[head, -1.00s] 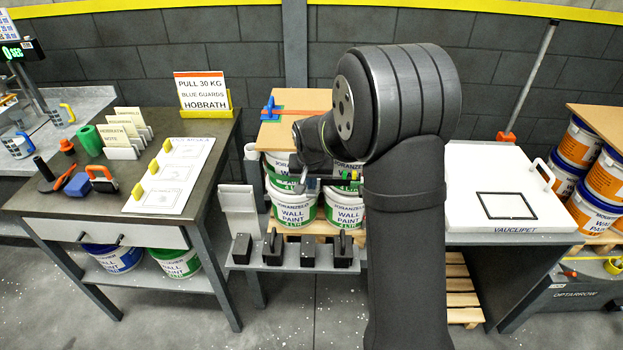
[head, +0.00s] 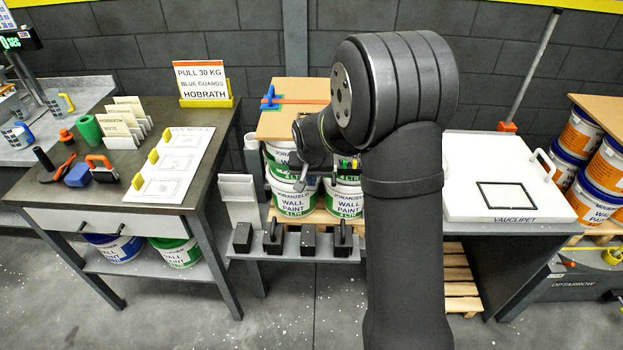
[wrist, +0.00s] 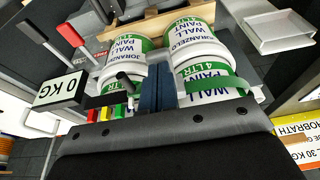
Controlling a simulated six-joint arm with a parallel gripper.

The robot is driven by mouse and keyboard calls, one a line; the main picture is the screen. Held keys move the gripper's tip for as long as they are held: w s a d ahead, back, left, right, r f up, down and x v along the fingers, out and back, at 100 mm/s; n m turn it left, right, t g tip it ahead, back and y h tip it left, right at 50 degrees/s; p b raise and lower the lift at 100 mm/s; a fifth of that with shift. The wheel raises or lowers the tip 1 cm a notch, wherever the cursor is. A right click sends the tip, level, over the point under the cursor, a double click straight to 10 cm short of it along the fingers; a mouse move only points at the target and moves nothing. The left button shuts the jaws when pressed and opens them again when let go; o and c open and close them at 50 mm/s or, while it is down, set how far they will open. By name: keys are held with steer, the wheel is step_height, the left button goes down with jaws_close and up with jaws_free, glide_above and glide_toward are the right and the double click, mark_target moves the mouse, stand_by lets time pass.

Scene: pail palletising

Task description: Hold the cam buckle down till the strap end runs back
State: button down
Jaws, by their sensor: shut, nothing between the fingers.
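The strapped load is a stack of white wall-paint pails (head: 292,200) under a brown board (head: 296,92), with an orange strap (head: 305,101) and a blue guard (head: 270,100) on top. I cannot pick out the cam buckle for sure. My arm hides much of the stack in the head view.
A bench with a sample board (head: 172,165) and a blue block (head: 78,176) is at the left. A low shelf with several black blocks (head: 308,238) fronts the pails. A white panel (head: 505,180) lies right of my arm. More pails (head: 578,135) stand far right.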

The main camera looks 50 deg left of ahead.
steer(key=s+d+v, duration=0.1)
steer(key=v, duration=1.2)
steer(key=shift+s+d, duration=0.4)
steer(key=shift+f, duration=0.15)
steer(key=w+a+f, duration=0.1)
steer(key=f, duration=0.1)
steer(key=w+a+f, duration=0.4)
steer(key=shift+w+f, duration=0.1)
steer(key=shift+f, duration=0.25)
steer(key=shift+v, duration=1.75)
steer(key=shift+f, duration=0.1)
